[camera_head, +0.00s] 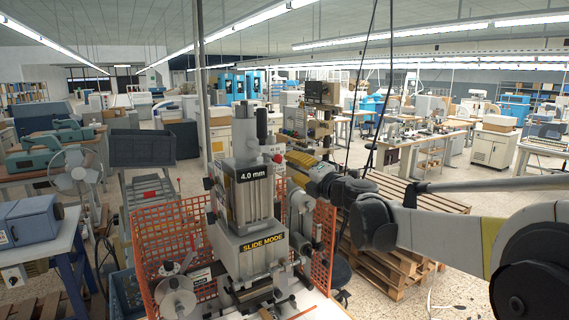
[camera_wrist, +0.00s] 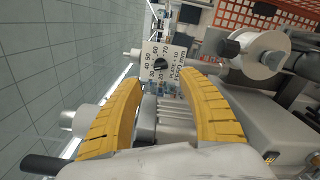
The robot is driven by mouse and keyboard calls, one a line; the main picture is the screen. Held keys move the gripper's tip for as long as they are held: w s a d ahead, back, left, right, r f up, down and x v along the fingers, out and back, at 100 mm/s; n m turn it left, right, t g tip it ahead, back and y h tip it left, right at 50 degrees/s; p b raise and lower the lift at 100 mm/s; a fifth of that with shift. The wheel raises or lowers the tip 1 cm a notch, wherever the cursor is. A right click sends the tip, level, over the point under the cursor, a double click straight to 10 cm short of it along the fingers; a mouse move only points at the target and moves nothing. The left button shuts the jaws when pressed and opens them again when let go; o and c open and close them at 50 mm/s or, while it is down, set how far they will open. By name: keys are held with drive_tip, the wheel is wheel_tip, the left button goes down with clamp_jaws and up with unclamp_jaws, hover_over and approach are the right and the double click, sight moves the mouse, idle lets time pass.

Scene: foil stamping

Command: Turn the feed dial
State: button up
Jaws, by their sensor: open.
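The feed dial (camera_wrist: 160,65) is a small black knob on a white plate with a printed number scale, in the upper middle of the wrist view. The plate's lettering appears turned sideways there. My gripper (camera_wrist: 163,79) is open, with two curved yellow fingers spread apart and nothing between their tips. The dial lies beyond the fingertips, roughly in line with the gap, and looks apart from them. In the head view the stamping machine (camera_head: 245,200) stands in the middle, marked "4.0 mm" and "SLIDE MODE".
A foil reel (camera_wrist: 257,55) sits right of the dial in the wrist view, near an orange mesh guard (camera_wrist: 280,15). Grey machine parts lie below the dial, close to the right finger. Wooden pallets (camera_head: 395,265) stand on the floor right of the machine.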

drive_tip(key=shift+v, duration=1.5)
